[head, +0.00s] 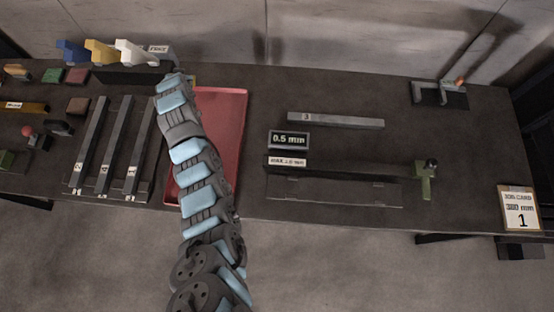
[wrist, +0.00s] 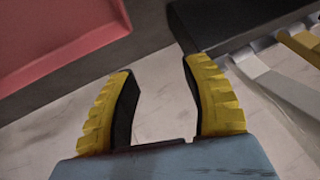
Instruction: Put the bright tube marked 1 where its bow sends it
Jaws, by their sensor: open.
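A grey tube that appears marked 1 (head: 141,150) lies rightmost of three tubes on a low rack at the left in the head view. Its end label is small. The other two tubes (head: 85,150) lie parallel to it. A dark gauge (head: 340,168) with a small display reading 0.5 mm (head: 289,140) and a label seeming to read MAX 1.0 mm stands right of centre. A red tray (head: 232,130) lies partly behind my arm. My gripper (wrist: 157,70) is open and empty in the wrist view, apart from the tubes; my arm hides it in the head view.
Blue, yellow and white pieces (head: 103,51) stand on a dark block at the back left. Tube 3 (head: 340,121) lies behind the gauge.

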